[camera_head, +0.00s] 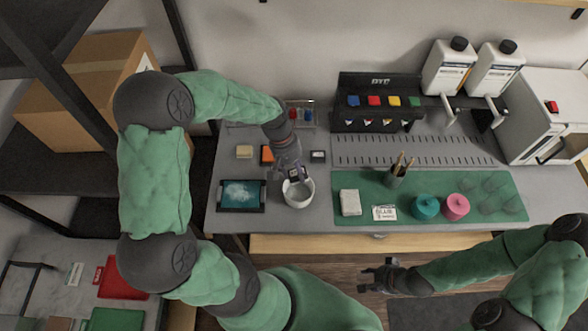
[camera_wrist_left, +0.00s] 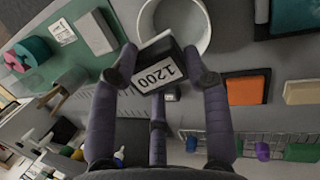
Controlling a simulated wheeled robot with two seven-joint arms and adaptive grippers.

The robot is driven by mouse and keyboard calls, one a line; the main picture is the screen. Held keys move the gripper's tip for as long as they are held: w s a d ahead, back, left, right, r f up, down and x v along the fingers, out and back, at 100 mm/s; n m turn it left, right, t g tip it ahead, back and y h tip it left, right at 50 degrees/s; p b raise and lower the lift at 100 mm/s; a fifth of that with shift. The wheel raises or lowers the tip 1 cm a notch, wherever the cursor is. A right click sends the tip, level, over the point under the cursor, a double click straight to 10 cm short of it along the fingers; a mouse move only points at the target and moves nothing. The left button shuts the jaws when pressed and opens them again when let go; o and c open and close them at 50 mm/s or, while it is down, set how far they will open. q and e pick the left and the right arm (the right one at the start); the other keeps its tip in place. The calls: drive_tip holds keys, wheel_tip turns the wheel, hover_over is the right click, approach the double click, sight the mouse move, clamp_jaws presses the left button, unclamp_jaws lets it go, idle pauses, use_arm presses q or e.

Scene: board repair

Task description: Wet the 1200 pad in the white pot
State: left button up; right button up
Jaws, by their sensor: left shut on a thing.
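The white pot (camera_head: 298,193) stands on the grey bench, right of a dark tray with a teal surface. My left gripper (camera_head: 292,174) is above the pot's far rim. Whether the pad touches the pot I cannot tell. My right gripper (camera_head: 382,276) is in front of the bench, away from the pot, with its fingers apart and nothing between them.
The dark tray (camera_head: 237,208) is left of the pot. An orange pad (camera_head: 267,154), a tan block (camera_head: 244,152) and a small rack (camera_head: 299,114) are behind. The green mat (camera_head: 360,215) at right holds a white block, a card and teal and pink rolls.

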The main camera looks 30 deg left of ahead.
use_arm(q)
drive_tip(key=shift+f+b, duration=3.1)
drive_tip(key=shift+f, duration=1.35)
drive_tip(key=shift+r+p, duration=3.05)
drive_tip(key=shift+r, duration=0.5)
drive_tip(key=shift+r, duration=0.1)
wheel_tip(320, 180, up, 4)
drive_tip(key=p, duration=0.3)
